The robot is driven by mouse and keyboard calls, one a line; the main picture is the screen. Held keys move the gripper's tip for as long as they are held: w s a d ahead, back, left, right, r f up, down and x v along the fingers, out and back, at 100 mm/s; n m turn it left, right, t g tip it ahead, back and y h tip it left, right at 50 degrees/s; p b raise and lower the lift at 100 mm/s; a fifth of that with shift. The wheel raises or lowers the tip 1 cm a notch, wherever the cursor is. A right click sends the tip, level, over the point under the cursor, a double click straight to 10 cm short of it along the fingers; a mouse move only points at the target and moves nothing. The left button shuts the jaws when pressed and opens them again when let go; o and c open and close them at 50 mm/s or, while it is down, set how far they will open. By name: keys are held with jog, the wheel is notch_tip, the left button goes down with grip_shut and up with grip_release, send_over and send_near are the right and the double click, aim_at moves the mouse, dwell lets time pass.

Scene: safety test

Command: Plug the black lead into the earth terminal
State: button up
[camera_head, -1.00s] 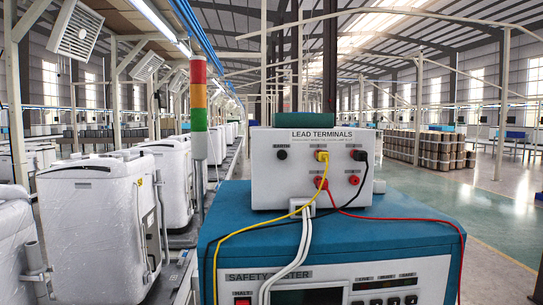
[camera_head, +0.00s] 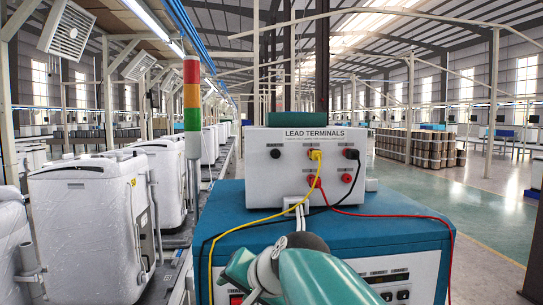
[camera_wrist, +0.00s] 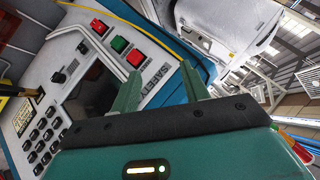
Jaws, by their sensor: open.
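A white box headed LEAD TERMINALS (camera_head: 256,180) stands on the blue safety tester. The black lead's plug (camera_head: 351,154) sits in its upper right terminal. The black lead (camera_head: 352,182) hangs down and runs left across the tester. A bare black socket (camera_head: 276,153) is at upper left; its small label is unreadable, so I cannot confirm which is the earth terminal. A yellow plug (camera_head: 316,154) is at upper middle, and a red plug (camera_head: 311,181) below it. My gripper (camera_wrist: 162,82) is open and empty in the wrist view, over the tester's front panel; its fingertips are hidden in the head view.
The blue safety tester (camera_head: 400,232) has buttons and a keypad (camera_wrist: 42,138) on its front. Yellow and red leads (camera_head: 400,215) drape over it. A red, amber and green signal tower (camera_head: 192,98) and wrapped white machines (camera_head: 85,220) stand left. Open floor lies right.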

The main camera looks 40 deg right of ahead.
jog(key=w+d+r+m+t+h, duration=0.2)
jog(key=d+r+m, duration=0.4)
jog(key=d, duration=0.4)
jog(key=m+t+h, duration=0.3)
jog(key=m+h, duration=0.5)
send_near(356, 156)
jog(key=x, duration=0.2)
jog(key=shift+w+d+r, duration=0.1)
jog(key=shift+w+r, duration=0.05)
jog(key=shift+x, duration=4.45)
